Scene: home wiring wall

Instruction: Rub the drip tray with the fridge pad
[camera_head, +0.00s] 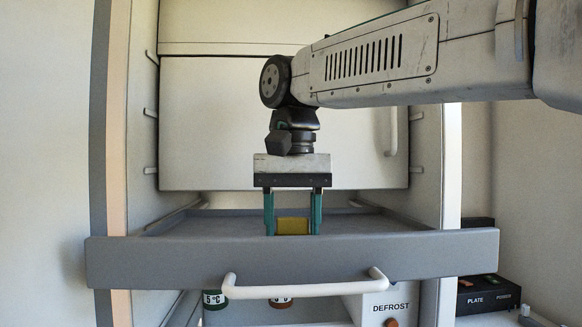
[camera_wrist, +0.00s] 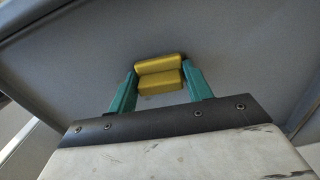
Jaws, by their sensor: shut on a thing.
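The drip tray (camera_head: 290,261) is a wide grey tray with a raised front wall and a white handle, pulled out from the cabinet. In the wrist view its grey floor (camera_wrist: 225,50) fills most of the background. My gripper (camera_head: 293,226) points down over the tray, its two green fingers shut on the yellow fridge pad (camera_head: 293,226). The pad also shows in the wrist view (camera_wrist: 160,75) between the fingertips. The front wall hides the pad's lower edge in the head view, so I cannot tell for sure whether it touches the tray floor.
A white panel (camera_head: 225,120) with a handle on its right stands behind my gripper. Below the tray are a 5 °C knob (camera_head: 214,299) and a DEFROST panel (camera_head: 390,307). Cabinet walls flank the tray.

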